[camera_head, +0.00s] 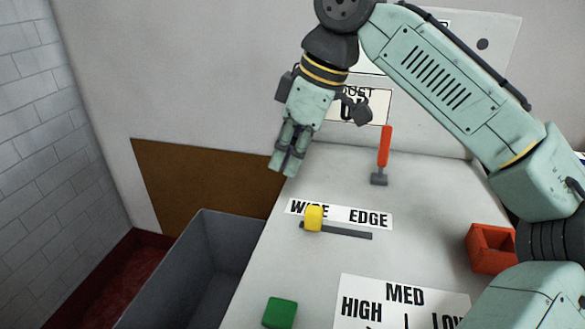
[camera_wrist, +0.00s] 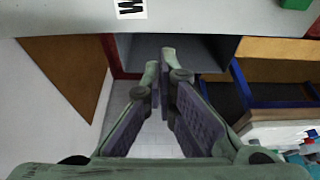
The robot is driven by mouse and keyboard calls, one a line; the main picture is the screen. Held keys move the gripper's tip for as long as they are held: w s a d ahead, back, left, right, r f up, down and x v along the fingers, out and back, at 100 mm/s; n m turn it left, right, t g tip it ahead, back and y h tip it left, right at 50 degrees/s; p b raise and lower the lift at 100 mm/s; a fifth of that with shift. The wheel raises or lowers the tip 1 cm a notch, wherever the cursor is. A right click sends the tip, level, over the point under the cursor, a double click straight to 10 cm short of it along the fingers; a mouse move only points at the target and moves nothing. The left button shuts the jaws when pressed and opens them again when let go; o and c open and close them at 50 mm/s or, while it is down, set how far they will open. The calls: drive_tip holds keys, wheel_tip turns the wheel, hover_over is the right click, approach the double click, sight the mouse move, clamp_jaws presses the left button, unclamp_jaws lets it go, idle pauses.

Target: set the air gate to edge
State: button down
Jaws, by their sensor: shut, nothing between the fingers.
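The air gate is a yellow slider knob (camera_head: 314,218) on a dark slot (camera_head: 348,233) in the light grey panel. The knob stands at the slot's left end, under the WIDE side of the WIDE/EDGE label (camera_head: 340,214). The slot's right end, under EDGE, is bare. My gripper (camera_head: 283,167) hangs above the panel's left edge, up and left of the knob and apart from it. Its fingers also show in the wrist view (camera_wrist: 160,68), shut and empty. The wrist view shows part of the label (camera_wrist: 130,9); the knob is out of that view.
A red lever (camera_head: 384,147) stands behind the slider. A green block (camera_head: 280,312) is at the front left. A red open box (camera_head: 491,248) sits at right. A HIGH/MED/LOW label (camera_head: 400,300) lies in front. A grey bin (camera_head: 200,260) stands left of the panel.

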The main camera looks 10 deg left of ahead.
sight(314, 218)
drive_tip(key=x, duration=0.8)
drive_tip(key=shift+f, duration=0.25)
drive_tip(key=d+p, duration=0.1)
drive_tip(key=d, duration=0.1)
drive_tip(key=shift+d+r, duration=0.2)
drive_tip(key=shift+d, duration=0.2)
drive_tip(key=shift+d+f, duration=0.1)
drive_tip(key=shift+d, duration=0.45)
